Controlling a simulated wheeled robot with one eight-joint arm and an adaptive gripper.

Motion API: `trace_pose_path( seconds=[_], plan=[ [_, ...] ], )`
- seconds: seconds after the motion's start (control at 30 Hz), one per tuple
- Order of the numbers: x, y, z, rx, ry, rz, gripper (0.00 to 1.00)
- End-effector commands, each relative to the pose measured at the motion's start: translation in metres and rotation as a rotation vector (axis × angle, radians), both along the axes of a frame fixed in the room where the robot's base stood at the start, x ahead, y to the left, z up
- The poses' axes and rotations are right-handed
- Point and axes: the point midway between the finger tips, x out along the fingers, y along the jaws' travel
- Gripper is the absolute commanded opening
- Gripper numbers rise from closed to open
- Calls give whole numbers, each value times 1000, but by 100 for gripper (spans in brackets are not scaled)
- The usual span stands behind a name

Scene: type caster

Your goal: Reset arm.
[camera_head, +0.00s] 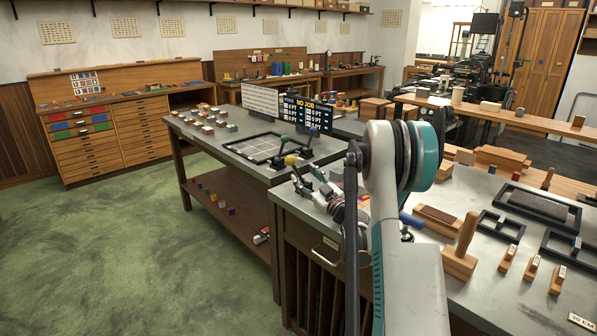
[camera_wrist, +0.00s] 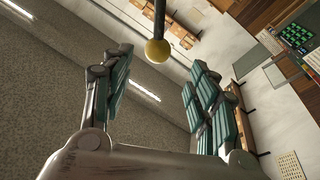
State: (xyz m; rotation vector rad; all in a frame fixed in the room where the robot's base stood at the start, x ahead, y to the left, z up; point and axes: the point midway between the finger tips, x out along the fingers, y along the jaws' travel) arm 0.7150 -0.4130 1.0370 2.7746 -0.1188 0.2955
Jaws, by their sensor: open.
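My arm rises in the middle of the head view, and my gripper (camera_head: 308,181) shows small beyond it, over the near end of the grey-topped table. In the wrist view my gripper (camera_wrist: 157,62) has its two teal-padded fingers spread wide apart, with nothing held between them. A yellow ball knob on a dark rod (camera_wrist: 157,50) shows between the fingertips in the picture, touching neither finger. The yellow knob also shows in the head view (camera_head: 290,159), just beyond my gripper. Its exact distance from the fingers is unclear.
A black frame (camera_head: 262,149) and a board reading "NO JOB" (camera_head: 307,106) stand on the grey-topped table (camera_head: 193,133). At right, a wooden-handled block (camera_head: 461,254) and black frames (camera_head: 501,225) lie on a bench. Green floor at left (camera_head: 110,240) is clear.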

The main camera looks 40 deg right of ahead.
Motion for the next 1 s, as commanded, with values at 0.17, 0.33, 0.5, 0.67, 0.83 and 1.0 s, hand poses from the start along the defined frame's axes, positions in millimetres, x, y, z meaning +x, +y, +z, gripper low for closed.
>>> trace_pose_path(
  seconds=[0.17,0.33,0.5,0.67,0.83,1.0],
  plan=[
    [-13,1,-3,1,0,0,54],
    [-15,1,-3,1,-1,1,54],
    [-15,1,-3,1,0,1,54],
    [-15,1,-3,1,0,1,54],
    [-13,6,-1,4,5,9,54],
    [2,48,16,41,63,84,54]
  ],
)
